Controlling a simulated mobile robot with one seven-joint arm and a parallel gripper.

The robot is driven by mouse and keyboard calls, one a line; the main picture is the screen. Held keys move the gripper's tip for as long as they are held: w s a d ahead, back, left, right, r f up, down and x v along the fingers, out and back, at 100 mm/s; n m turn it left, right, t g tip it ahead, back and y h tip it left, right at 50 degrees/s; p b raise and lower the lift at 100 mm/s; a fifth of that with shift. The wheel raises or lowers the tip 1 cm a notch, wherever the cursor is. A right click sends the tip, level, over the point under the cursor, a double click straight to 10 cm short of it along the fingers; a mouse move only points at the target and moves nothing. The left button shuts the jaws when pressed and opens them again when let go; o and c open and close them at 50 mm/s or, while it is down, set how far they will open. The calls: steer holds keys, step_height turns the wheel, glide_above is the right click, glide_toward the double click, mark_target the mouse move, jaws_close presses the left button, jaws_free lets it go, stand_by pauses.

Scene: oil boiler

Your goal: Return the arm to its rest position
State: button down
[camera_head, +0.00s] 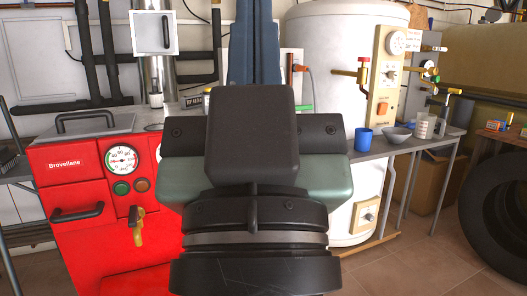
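My gripper (255,40) is seen from behind in the middle of the head view, at the end of my arm. Its dark block and grey-green housing fill the centre, with the black wrist below. Long blue-grey pieces rise side by side above the block and look like its fingers. Their tips run to the top edge, so I cannot tell whether they are open or shut. Nothing held is visible. The arm covers part of the red boiler's right side and the table behind it.
A red boiler (85,190) with gauge and tap stands left. A white tank (325,45) with a valve panel (388,75) stands behind right. A blue cup (363,139) and a grey bowl (396,135) sit on a grey table (425,143). A tyre (500,215) is far right. Floor shows lower right.

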step_height(320, 180, up, 40)
steer(key=h+p, duration=0.1)
steer(key=p, duration=3.5)
steer(key=shift+s+d+m+p, duration=0.25)
steer(key=shift+s+m+p, duration=0.05)
steer(key=shift+s, duration=0.1)
